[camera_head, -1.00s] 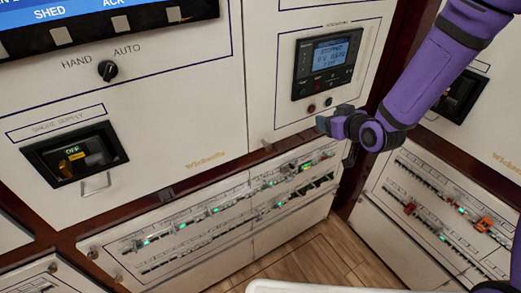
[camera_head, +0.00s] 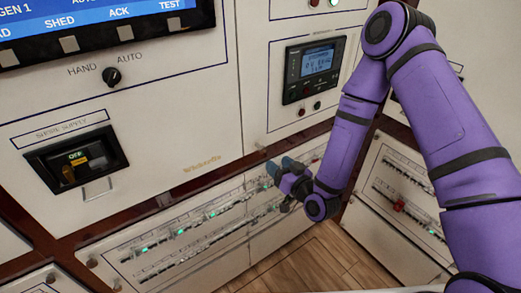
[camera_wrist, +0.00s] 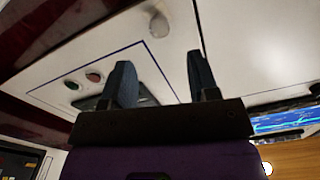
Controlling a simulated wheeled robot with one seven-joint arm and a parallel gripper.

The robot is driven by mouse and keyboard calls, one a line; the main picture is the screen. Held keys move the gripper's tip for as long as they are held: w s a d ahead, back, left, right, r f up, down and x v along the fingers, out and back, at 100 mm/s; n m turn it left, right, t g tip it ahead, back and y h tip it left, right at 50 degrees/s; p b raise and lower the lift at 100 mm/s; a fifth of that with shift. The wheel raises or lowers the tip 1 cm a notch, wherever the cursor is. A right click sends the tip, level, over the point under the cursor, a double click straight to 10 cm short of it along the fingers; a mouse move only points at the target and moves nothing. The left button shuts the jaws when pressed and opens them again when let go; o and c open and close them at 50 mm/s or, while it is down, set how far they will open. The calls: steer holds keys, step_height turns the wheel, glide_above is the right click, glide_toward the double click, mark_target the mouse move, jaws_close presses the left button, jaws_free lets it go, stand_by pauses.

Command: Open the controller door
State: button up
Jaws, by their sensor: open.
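The controller door is a white panel (camera_head: 258,90) with a thin dark outline, right of centre in the head view. It carries the black controller with a lit screen (camera_head: 314,66) and small red and dark buttons below it. My gripper (camera_head: 280,165) is open and empty, just below the door's lower edge, in front of the breaker row. In the wrist view my two fingers (camera_wrist: 158,65) point up towards the panel. A pale round knob (camera_wrist: 159,24) stands on the panel beyond the gap between the fingertips, apart from them. The door looks shut.
A long breaker row panel (camera_head: 205,225) with green lights runs below the doors. The left cabinet door carries a HAND/AUTO switch (camera_head: 111,76) and a black supply breaker (camera_head: 76,158). Another breaker panel (camera_head: 388,215) stands at the right. Wooden floor (camera_head: 305,265) is clear.

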mark_target(264, 150)
steer(key=x, duration=0.9)
steer(key=shift+w+a, duration=0.1)
steer(key=shift+w, duration=0.05)
jaws_close()
